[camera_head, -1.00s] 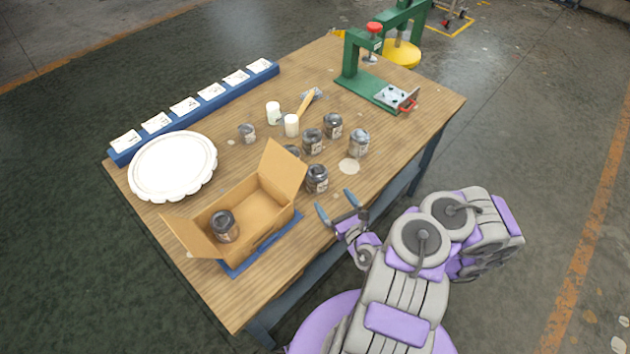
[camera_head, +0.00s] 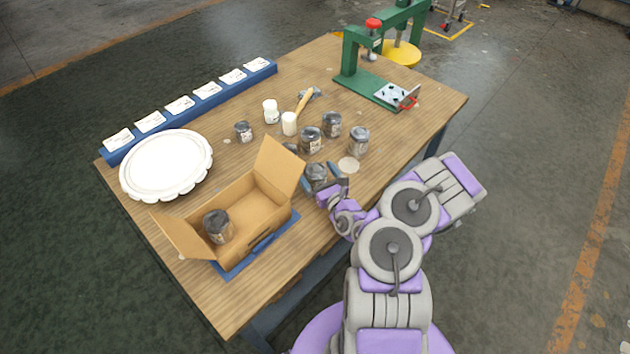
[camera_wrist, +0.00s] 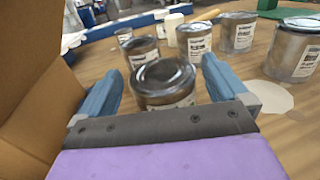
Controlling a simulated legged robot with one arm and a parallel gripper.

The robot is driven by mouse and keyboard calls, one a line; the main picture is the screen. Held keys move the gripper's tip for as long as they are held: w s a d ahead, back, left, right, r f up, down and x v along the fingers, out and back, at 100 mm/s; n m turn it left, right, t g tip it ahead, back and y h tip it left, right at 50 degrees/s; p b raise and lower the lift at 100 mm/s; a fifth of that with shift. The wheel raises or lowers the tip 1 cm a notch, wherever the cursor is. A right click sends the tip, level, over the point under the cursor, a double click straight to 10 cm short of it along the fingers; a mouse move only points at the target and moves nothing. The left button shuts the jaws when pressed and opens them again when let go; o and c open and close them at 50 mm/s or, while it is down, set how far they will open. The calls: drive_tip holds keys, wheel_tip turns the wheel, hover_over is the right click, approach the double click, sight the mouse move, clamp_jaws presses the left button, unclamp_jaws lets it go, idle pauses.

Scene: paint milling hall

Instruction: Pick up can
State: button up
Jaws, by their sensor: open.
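Several small metal cans with dark lids stand upright on the wooden table. The nearest can (camera_head: 315,175) is right at my gripper (camera_head: 322,176). In the wrist view this can (camera_wrist: 163,84) stands between the two blue fingers of my gripper (camera_wrist: 160,92), which are open with a gap on each side; its lower part is hidden by the gripper's body. Other cans stand behind it, such as one can (camera_head: 311,140) and one at the right (camera_head: 359,141). Another can (camera_head: 218,226) sits inside the open cardboard box (camera_head: 262,205).
The cardboard box stands close on the left of my gripper, on a blue tray (camera_head: 232,266). Two white containers (camera_head: 289,124), a hammer (camera_head: 306,99), a white scalloped plate (camera_head: 166,165), a blue card rack (camera_head: 191,112) and a green press (camera_head: 372,75) are farther off.

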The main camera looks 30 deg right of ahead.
sight(312, 166)
drive_tip(key=w, duration=0.2)
drive_tip(key=shift+w+d+f+b, duration=0.25)
drive_tip(key=shift+w+f+b, duration=0.05)
drive_tip(key=shift+b, duration=0.1)
drive_tip(key=shift+w, duration=0.3)
drive_tip(key=shift+w+a+r, duration=0.1)
drive_tip(key=shift+w+a, duration=0.05)
drive_tip(key=shift+a, duration=0.1)
drive_tip(key=shift+a, duration=0.1)
drive_tip(key=shift+c, duration=0.4)
drive_tip(key=c, duration=1.1)
drive_tip(key=shift+r, duration=0.1)
